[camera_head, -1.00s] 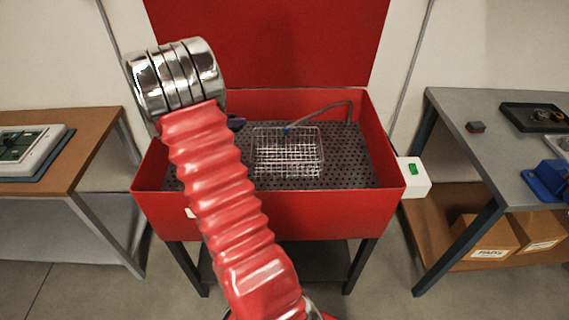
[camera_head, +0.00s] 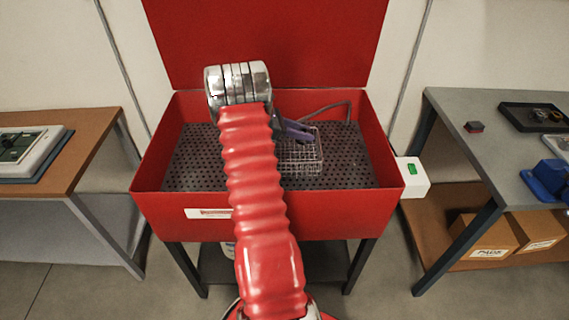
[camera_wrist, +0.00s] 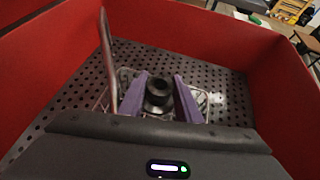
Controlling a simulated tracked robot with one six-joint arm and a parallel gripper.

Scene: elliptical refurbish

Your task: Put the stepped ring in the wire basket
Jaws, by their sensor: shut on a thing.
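The stepped ring (camera_wrist: 158,92) is dark and round with a central hole. In the wrist view it sits between the two purple fingers of my gripper (camera_wrist: 160,88), which is shut on it. In the head view my gripper (camera_head: 295,130) is over the wire basket (camera_head: 305,168), partly covering it; I cannot make out the ring there. The basket (camera_wrist: 202,103) shows behind and on both sides of the fingers in the wrist view. The ring appears above the basket; its exact height is unclear.
The basket stands on a perforated dark floor (camera_head: 195,165) inside a red tub (camera_head: 155,205) with a raised lid. A hose (camera_head: 328,108) curves near the basket. A grey table (camera_head: 480,150) stands right and a brown one (camera_head: 85,150) left.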

